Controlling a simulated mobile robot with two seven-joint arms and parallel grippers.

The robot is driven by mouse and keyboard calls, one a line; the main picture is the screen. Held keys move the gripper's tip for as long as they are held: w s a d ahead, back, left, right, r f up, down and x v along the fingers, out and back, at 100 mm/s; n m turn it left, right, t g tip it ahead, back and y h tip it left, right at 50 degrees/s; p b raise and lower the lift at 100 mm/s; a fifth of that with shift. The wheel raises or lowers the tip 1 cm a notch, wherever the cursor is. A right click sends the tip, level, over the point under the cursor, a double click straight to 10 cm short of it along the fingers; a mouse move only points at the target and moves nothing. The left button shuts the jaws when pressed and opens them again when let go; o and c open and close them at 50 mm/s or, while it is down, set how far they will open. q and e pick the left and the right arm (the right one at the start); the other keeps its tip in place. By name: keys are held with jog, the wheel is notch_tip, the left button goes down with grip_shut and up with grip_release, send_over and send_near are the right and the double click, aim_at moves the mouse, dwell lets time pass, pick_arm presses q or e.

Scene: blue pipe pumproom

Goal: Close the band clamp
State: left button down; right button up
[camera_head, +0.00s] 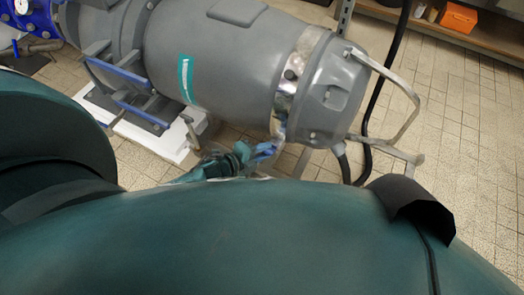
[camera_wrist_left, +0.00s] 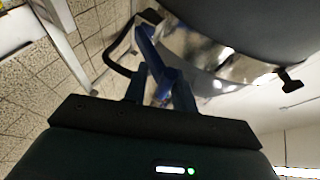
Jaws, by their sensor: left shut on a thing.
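The band clamp (camera_head: 288,88) is a shiny metal strap around the grey motor housing, near its right end. A small dark knob (camera_head: 291,74) sits on the strap; a dark T-shaped piece (camera_wrist_left: 290,82) shows beside the strap in the left wrist view. My left gripper (camera_head: 272,147) has blue fingers and is at the lower end of the strap, under the housing. It is shut on a part of the band clamp there. The left wrist view shows its fingers (camera_wrist_left: 164,82) against the shiny strap (camera_wrist_left: 195,48). My right gripper does not show.
The grey motor (camera_head: 210,55) lies on its side on a white plinth (camera_head: 150,130). A pale metal frame (camera_head: 405,95) and a black cable (camera_head: 385,80) stand right of it. A wooden shelf (camera_head: 480,40) is at the top right. Tiled floor is clear at right.

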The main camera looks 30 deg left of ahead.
pick_arm(q)
jog(key=c, duration=1.4)
grip_release()
jog(key=shift+w+r, duration=0.45)
jog(key=shift+w, duration=0.25)
jog(key=shift+s+f, duration=0.1)
jog(key=shift+s, duration=0.05)
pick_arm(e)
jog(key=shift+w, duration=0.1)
pick_arm(q)
jog(key=shift+s+f, duration=0.1)
jog(key=shift+s, duration=0.05)
jog(key=p+v, duration=0.4)
jog(key=v, duration=0.9)
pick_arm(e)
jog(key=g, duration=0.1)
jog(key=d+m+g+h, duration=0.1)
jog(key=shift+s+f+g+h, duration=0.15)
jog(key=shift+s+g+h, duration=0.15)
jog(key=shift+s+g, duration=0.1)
pick_arm(q)
jog(key=shift+c, duration=0.3)
